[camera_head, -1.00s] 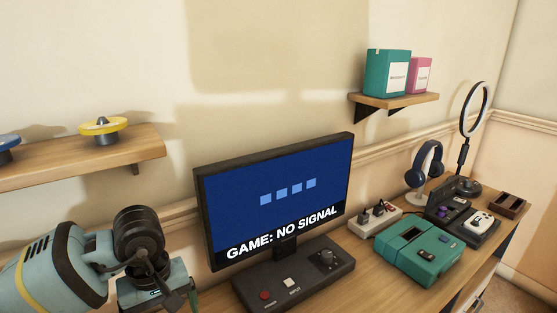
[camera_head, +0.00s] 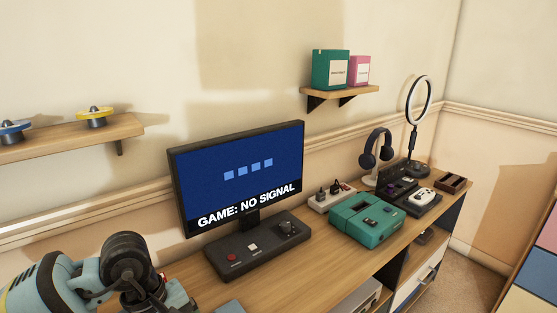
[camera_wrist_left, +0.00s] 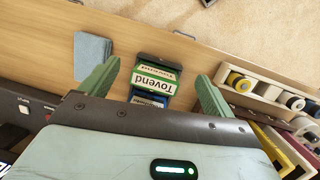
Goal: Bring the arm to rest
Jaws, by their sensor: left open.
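My left arm (camera_head: 125,268) is folded in the lower left corner of the head view, left of the monitor. Its gripper fingers cannot be made out there. In the left wrist view my left gripper (camera_wrist_left: 158,69) shows two green fingers spread wide with nothing held between them. Beyond the fingers, a dark holder with a green and white box marked "Tovend" (camera_wrist_left: 155,78) sits on the wooden desk (camera_wrist_left: 110,35). My right gripper is in neither view.
The monitor (camera_head: 240,175) reads "GAME: NO SIGNAL" above a dark control box (camera_head: 255,247). A teal console (camera_head: 368,222), power strip (camera_head: 330,195), headphones (camera_head: 375,150) and ring light (camera_head: 419,100) stand to the right. A grey-blue cloth-like item (camera_wrist_left: 92,48) lies on the desk.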

